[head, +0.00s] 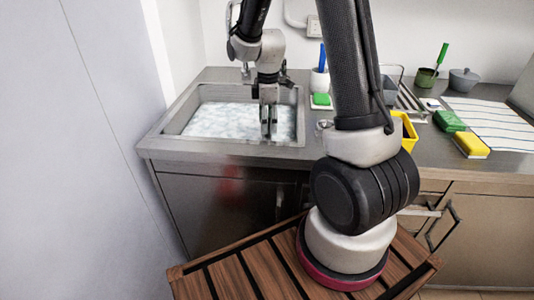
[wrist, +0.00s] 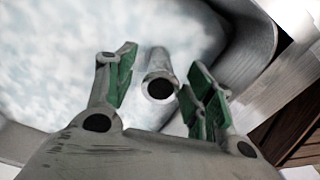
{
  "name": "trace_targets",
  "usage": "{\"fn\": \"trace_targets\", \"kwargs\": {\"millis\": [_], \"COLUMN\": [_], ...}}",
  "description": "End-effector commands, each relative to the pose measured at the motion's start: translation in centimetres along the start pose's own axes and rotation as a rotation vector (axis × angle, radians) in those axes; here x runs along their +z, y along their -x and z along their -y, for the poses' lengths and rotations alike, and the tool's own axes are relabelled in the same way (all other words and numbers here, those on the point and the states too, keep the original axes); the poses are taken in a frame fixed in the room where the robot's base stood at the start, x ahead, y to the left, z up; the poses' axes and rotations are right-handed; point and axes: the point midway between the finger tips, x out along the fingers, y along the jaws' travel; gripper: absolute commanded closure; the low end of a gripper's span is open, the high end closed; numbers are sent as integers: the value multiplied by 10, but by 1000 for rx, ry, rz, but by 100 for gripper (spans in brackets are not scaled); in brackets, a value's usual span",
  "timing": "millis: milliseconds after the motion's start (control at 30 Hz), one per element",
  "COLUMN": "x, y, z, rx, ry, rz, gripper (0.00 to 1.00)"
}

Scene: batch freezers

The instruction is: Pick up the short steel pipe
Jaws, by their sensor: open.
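The short steel pipe (wrist: 158,70) is a grey cylinder with a dark open end facing the wrist camera. In the wrist view it shows between the two green-padded fingers of my gripper (wrist: 160,88), with a gap on each side. My gripper is open and points down. In the head view my gripper (head: 268,132) is over the front right part of the sink (head: 175,126), which is filled with white foam (head: 215,121). I cannot make out the pipe in the head view. How deep the pipe sits in the foam is not clear.
The sink's rim and wall (wrist: 262,50) are close on the right in the wrist view. On the counter right of the sink are a green sponge (head: 321,100), a yellow container (head: 408,132), a yellow sponge (head: 471,145) and a striped towel (head: 495,122).

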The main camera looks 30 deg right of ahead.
Motion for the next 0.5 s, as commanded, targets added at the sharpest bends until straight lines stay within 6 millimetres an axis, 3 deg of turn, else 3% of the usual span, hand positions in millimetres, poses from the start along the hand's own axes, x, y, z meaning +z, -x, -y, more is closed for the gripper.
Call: {"fn": "trace_targets", "kwargs": {"millis": [300,500], "x": [-2,-2], "y": [-47,-60], "z": [2,1], "rx": [-4,0], "ry": [-2,-3], "rz": [2,0], "gripper": [47,47]}}
